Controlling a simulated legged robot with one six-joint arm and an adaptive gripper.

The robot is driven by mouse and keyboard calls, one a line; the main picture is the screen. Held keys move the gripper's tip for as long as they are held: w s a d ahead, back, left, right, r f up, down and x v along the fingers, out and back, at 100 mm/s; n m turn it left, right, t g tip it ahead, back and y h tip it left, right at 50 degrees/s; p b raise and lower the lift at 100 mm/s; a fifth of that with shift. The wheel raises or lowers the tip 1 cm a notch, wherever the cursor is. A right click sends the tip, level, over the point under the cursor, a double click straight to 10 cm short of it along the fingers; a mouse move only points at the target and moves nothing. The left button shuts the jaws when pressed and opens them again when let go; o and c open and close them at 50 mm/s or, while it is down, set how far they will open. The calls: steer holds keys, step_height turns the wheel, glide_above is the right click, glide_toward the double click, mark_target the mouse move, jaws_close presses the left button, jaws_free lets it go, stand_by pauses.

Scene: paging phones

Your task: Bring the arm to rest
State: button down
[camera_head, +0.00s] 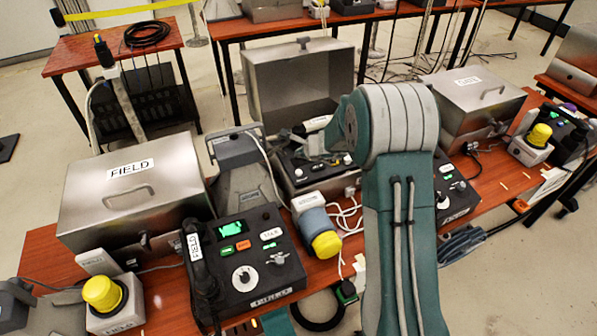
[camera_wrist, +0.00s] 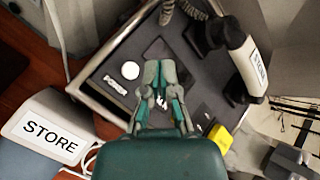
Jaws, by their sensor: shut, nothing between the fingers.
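My arm reaches from the bottom right of the head view over the middle of the wooden table (camera_head: 165,306). My gripper (camera_wrist: 160,64) shows in the wrist view with its fingers together and nothing between them. It hangs over the black panel of a phone unit (camera_wrist: 208,75) that sits in a metal case. In the head view the gripper is hard to make out among the parts near the open case (camera_head: 298,80). A handset (camera_wrist: 243,60) with a white label lies on the right of that unit in the wrist view.
A phone unit (camera_head: 245,262) with a dark handset stands front left, beside a closed FIELD case (camera_head: 130,185). A closed case (camera_head: 470,103) stands right of my arm. Yellow-capped units (camera_head: 103,293) stand along the table. A STORE-labelled block (camera_wrist: 48,135) shows in the wrist view.

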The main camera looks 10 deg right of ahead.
steer(key=shift+r, duration=0.2)
stand_by(0.3)
steer(key=s+a+r+n+g+y, duration=0.1)
steer(key=s+a+r+n, duration=0.2)
steer(key=s+r+n, duration=0.5)
steer(key=s+a+r+n+g, duration=0.1)
steer(key=s+a+r+n, duration=0.3)
steer(key=s+r, duration=0.65)
steer(key=s+d+r+n+h, duration=0.1)
steer(key=s+n, duration=0.4)
steer(key=s, duration=0.6)
steer(key=s+d+r+n+h, duration=0.1)
steer(key=s+d+n+h, duration=0.2)
steer(key=s, duration=0.8)
steer(key=d+n, duration=0.2)
steer(key=shift+d+r+g+h, duration=0.3)
steer(key=shift+r+g, duration=0.1)
